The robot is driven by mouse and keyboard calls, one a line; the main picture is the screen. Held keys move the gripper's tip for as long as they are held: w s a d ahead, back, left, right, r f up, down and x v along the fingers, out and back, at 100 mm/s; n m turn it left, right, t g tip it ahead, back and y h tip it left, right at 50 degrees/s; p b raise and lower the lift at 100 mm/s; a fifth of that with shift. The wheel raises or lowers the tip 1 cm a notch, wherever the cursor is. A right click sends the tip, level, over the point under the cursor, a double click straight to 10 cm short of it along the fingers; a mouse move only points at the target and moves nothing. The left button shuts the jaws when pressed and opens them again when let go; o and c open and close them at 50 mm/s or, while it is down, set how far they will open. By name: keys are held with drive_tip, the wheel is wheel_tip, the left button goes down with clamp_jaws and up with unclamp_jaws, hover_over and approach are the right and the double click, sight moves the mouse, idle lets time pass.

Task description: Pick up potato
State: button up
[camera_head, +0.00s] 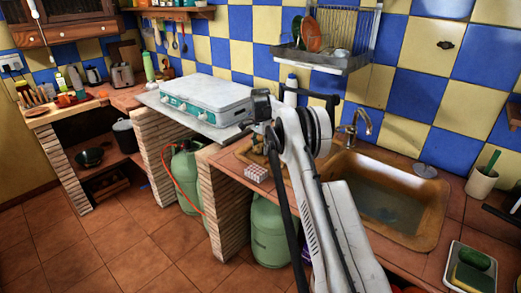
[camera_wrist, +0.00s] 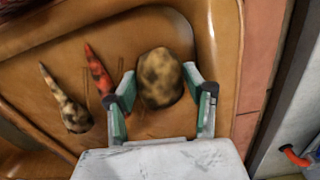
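The potato (camera_wrist: 160,78), a roundish brown lump with dark patches, lies in a brown wooden-looking tray or basin (camera_wrist: 222,60) in the wrist view. My gripper (camera_wrist: 160,90) is open, with one green-and-grey finger at each side of the potato's near part. The fingertips look very close to its sides; I cannot tell whether they touch it. In the head view my arm hides the potato and most of its holder.
A carrot-like red vegetable (camera_wrist: 98,70) and a mottled pale one (camera_wrist: 66,102) lie left of the potato. The head view shows a sink (camera_head: 395,195) on the right, a white-and-teal stove (camera_head: 207,97) on the left, and an egg-carton-like box (camera_head: 256,173) near the counter edge.

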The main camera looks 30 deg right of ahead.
sight(261, 144)
drive_tip(key=c, duration=0.8)
drive_tip(key=shift+o, duration=0.2)
drive_tip(key=shift+r, duration=0.15)
drive_tip(key=shift+r, duration=0.2)
wheel_tip(261, 144, up, 4)
drive_tip(key=shift+f, duration=0.2)
drive_tip(key=s+a+r, duration=0.6)
drive_tip(key=a, duration=0.4)
drive_tip(key=shift+r+b, duration=0.3)
drive_tip(key=shift+r, duration=0.05)
